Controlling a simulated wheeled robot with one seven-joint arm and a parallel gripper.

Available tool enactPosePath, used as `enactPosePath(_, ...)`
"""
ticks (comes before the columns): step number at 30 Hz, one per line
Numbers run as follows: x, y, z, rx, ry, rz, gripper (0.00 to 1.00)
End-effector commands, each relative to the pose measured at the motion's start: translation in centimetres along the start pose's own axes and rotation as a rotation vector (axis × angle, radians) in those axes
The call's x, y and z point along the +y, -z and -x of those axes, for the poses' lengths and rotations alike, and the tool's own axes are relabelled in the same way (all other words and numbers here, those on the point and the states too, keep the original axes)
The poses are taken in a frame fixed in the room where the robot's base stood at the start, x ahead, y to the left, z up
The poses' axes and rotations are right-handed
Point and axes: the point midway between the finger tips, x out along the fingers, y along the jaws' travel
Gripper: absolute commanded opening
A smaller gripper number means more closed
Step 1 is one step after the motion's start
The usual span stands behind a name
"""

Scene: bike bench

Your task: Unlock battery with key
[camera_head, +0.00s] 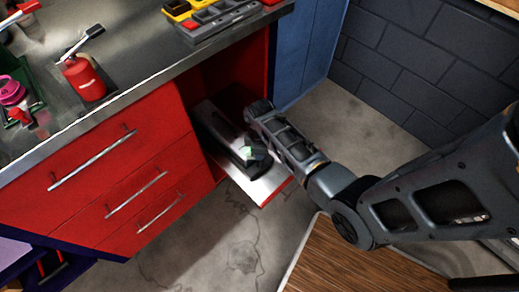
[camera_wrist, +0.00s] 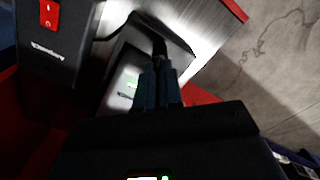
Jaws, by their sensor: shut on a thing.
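The battery (camera_wrist: 125,85), a dark block with a pale panel and a small green light, lies on a metal shelf in the open cabinet bay. In the head view the dark unit (camera_head: 222,128) on the shelf is partly hidden by my arm. My gripper (camera_wrist: 160,75) is shut over the battery, with the fingers close together. A small dark piece (camera_wrist: 158,46) shows at the fingertips; I take it to be the key. It is too dark to tell whether it sits in a lock. In the head view my gripper (camera_head: 258,153) is low over the shelf.
A black box (camera_wrist: 55,40) with a red switch stands beside the battery, with a dark cable nearby. The metal shelf (camera_head: 264,188) has a red front edge. Red drawers (camera_head: 110,170) lie to the left, a blue cabinet (camera_head: 306,50) to the right. The floor (camera_head: 225,245) in front is clear.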

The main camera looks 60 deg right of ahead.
Motion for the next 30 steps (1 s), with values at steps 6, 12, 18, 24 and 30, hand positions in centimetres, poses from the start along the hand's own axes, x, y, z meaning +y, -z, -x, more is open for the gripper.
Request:
enactPosePath(6, -0.07, 0.07, 0.17, 0.0, 0.002, 0.205, 0.0)
enactPosePath(12, -0.05, 0.09, 0.16, 0.001, 0.001, 0.394, 0.0)
enactPosePath(18, -0.04, 0.09, 0.12, 0.001, 0.001, 0.57, 0.0)
enactPosePath(24, -0.05, 0.1, 0.08, 0.001, 0.001, 0.713, 0.0)
enactPosePath(30, -0.09, 0.08, 0.03, 0.001, 0.002, 0.808, 0.0)
